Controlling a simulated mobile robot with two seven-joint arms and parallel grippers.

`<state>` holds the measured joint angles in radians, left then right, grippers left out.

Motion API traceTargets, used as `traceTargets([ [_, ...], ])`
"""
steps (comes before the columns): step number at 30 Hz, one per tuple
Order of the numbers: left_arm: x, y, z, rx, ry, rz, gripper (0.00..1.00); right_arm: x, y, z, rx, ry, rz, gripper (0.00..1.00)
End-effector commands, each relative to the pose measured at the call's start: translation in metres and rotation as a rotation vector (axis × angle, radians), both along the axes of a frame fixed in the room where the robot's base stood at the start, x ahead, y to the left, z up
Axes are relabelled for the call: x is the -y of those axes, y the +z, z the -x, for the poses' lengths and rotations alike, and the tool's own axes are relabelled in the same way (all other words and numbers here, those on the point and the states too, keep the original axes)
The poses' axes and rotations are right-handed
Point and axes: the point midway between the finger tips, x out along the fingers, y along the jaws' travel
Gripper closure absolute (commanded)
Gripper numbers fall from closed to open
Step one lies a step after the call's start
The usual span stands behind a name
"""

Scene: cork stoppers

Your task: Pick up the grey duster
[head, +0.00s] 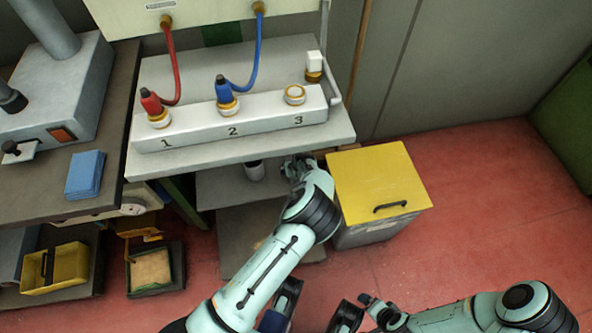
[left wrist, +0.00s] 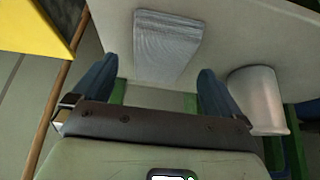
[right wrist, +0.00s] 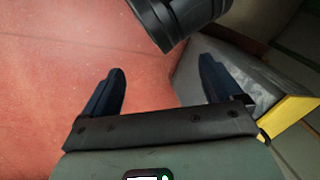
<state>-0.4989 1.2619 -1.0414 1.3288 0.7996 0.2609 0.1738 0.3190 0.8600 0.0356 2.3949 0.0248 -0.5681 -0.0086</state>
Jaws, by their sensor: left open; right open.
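The grey duster (left wrist: 168,48) looks like a flat, folded, ribbed cloth on a pale shelf in the left wrist view. It lies ahead of my left gripper (left wrist: 150,85), roughly between the lines of its two open fingers, and no finger is seen gripping it. In the head view my left gripper (head: 297,167) is at the bench's front edge, above the lower shelf; I cannot make out the duster there. My right gripper (right wrist: 160,80) is open and empty over the red floor.
A white cup (left wrist: 255,100) stands just right of the left gripper's right finger; the head view shows it on the lower shelf (head: 215,185). A yellow-lidded box (head: 380,180) stands right of my left arm. The bench (head: 240,152) overhangs the shelf. Red floor is clear at right.

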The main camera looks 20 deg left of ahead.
Motion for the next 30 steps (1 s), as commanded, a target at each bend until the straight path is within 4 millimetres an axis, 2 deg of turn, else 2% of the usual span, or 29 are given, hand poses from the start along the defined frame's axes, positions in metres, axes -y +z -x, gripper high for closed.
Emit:
traceTargets([
  [1, -0.003, -0.011, -0.003, -0.002, 0.001, -0.001, 0.0, 0.003, -0.006, -0.005, 0.012, -0.006, 0.006, 0.08],
  [5, -0.007, -0.021, -0.008, 0.0, 0.0, -0.002, 0.0, 0.006, -0.01, -0.012, 0.03, -0.013, 0.016, 0.08],
  [26, -0.007, -0.024, -0.009, 0.0, 0.0, 0.0, 0.0, 0.007, -0.014, -0.013, 0.034, -0.014, 0.017, 0.08],
  [27, -0.007, -0.024, -0.009, 0.0, 0.0, 0.0, 0.03, 0.007, -0.014, -0.013, 0.034, -0.014, 0.017, 0.08],
  [29, -0.007, -0.024, -0.009, 0.0, 0.0, 0.0, 0.23, 0.007, -0.014, -0.013, 0.034, -0.014, 0.017, 0.08],
  [30, -0.007, -0.024, -0.009, 0.0, 0.0, 0.0, 0.36, 0.007, -0.014, -0.013, 0.034, -0.014, 0.017, 0.08],
])
